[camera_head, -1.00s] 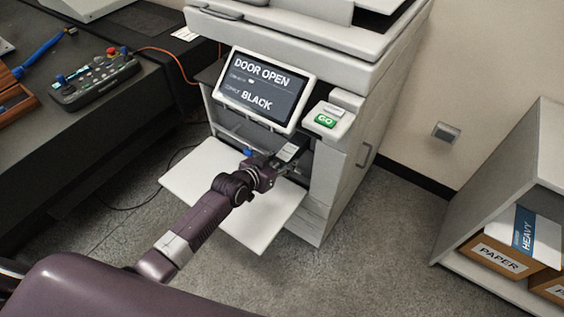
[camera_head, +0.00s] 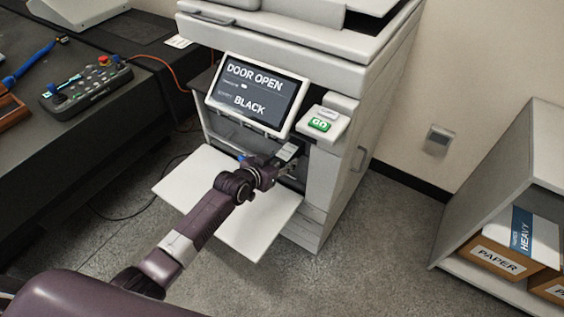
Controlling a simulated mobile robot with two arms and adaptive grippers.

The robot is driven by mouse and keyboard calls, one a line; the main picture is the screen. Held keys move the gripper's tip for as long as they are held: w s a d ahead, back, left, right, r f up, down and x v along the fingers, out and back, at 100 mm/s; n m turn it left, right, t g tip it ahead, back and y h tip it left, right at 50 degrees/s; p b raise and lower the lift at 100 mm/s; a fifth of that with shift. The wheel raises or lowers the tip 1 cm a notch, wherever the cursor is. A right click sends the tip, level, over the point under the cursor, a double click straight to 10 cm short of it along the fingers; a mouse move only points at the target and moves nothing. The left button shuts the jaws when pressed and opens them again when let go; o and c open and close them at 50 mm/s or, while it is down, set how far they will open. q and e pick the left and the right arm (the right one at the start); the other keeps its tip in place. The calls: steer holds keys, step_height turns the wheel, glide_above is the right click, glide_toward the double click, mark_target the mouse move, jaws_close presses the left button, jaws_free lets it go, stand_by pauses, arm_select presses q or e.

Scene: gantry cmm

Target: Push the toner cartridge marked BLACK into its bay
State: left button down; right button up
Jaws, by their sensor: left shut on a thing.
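The printer (camera_head: 335,182) stands at the centre with its white front door (camera_head: 262,226) folded down. Its screen (camera_head: 256,94) reads DOOR OPEN and BLACK. My left gripper (camera_head: 276,163) is inside the front opening, below the screen. It is shut on a dark toner cartridge with a pale label (camera_head: 287,152), at the right of the opening. The cartridge's front end shows; the rest and the bay are hidden inside the printer and behind the gripper. I cannot read the label or tell how deep the cartridge sits. My right gripper is not in view.
A green GO button (camera_head: 319,125) is right of the screen. A dark bench (camera_head: 95,130) with a control box (camera_head: 86,85) stands at the left. A shelf (camera_head: 500,170) with paper boxes (camera_head: 497,257) is at the right. Bare floor lies between printer and shelf.

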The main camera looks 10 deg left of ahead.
mark_target(291, 151)
arm_select(q)
steer(key=shift+w+d+r, duration=0.15)
steer(key=shift+w, duration=0.2)
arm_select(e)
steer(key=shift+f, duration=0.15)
arm_select(q)
steer(key=shift+w+d+b, duration=0.1)
steer(key=shift+w+b, duration=0.2)
steer(key=shift+w, duration=0.05)
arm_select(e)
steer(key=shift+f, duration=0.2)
arm_select(q)
steer(key=shift+w+d+b, duration=0.2)
steer(key=shift+w+b, duration=0.15)
steer(key=shift+w, duration=0.2)
steer(key=shift+w+d+b, duration=0.35)
steer(key=shift+w+b, duration=0.2)
steer(key=shift+w, duration=0.3)
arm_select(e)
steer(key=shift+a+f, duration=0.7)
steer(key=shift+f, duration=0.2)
arm_select(q)
steer(key=shift+w, duration=0.1)
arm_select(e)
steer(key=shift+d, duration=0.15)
